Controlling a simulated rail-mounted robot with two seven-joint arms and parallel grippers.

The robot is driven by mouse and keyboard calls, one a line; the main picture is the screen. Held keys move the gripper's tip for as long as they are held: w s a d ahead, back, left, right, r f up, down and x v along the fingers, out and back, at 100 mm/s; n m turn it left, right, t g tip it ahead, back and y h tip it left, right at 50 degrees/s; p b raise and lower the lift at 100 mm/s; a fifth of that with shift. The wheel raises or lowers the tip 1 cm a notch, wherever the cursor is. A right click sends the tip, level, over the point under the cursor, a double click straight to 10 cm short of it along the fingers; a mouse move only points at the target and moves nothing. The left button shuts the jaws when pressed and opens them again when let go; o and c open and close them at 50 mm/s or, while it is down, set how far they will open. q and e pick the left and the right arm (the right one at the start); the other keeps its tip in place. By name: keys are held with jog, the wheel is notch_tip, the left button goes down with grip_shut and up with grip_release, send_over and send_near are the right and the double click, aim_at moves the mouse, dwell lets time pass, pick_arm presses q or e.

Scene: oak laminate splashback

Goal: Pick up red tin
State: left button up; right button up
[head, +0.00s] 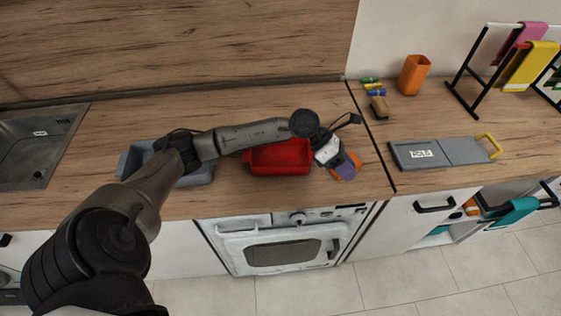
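The red tin (285,162) is a rectangular, open-looking container on the wooden worktop, above the oven. My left arm reaches across from the left and passes over its back edge, hiding part of it. My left gripper (338,160) is just right of the tin, pointing down beside a purple and orange item (348,168). Its fingers are too small and covered to tell whether they are open or shut, or whether they touch anything. My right gripper is out of view.
A grey-blue tin (196,178) sits left, partly behind my arm. A sink (38,145) is at far left. At right are a grey board (455,150), an orange cup (413,75), small coloured items (373,88) and a black towel rack (465,88).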

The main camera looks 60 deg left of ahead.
pick_arm(q)
jog(key=a+g+y, duration=0.2)
jog(key=a+y, duration=0.3)
jog(key=a, duration=0.6)
notch_tip(320, 180, up, 3)
jog(key=g+y+b, duration=0.2)
jog(key=g+y, duration=0.1)
jog(key=y, duration=0.2)
send_over(280, 156)
jog(key=w+a, duration=0.3)
jog(key=a, duration=0.1)
jog(key=f, duration=0.4)
jog(key=f+b, duration=0.1)
jog(key=f, duration=0.1)
jog(key=shift+s, duration=0.4)
jog(key=shift+f+b, duration=0.5)
jog(key=shift+f, duration=2.9)
grip_shut()
jog(key=shift+r, duration=0.1)
